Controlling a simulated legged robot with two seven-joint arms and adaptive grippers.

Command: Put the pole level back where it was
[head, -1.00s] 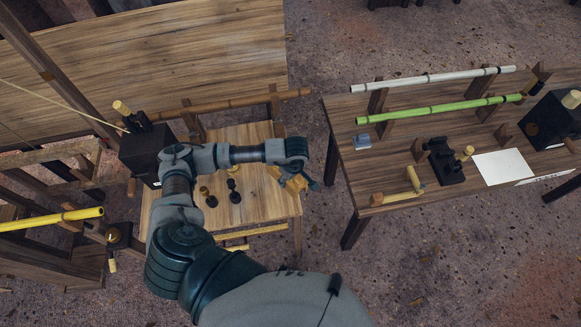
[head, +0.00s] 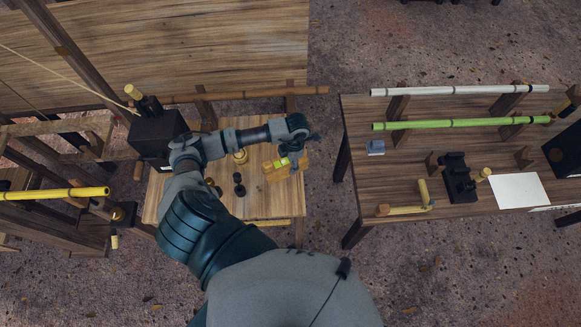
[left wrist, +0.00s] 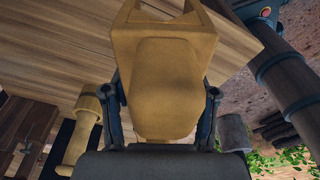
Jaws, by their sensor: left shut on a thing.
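The pole level appears to be the yellow wooden block (head: 279,169) in my left gripper (head: 291,160). In the left wrist view this block (left wrist: 165,85) fills the space between the two dark fingers (left wrist: 163,100), with a notched end pointing away. The gripper is shut on it. In the head view, block and gripper are over the right side of the small wooden table (head: 265,207). I cannot tell whether the block touches the tabletop. My right gripper is not in view.
Small dark pieces (head: 239,188) stand on the small table left of the block. A bamboo pole (head: 235,95) runs along its back. A black box (head: 157,135) stands at its left. Across a gap, the right table (head: 405,175) carries a green pole (head: 450,124) and a white pole (head: 450,90).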

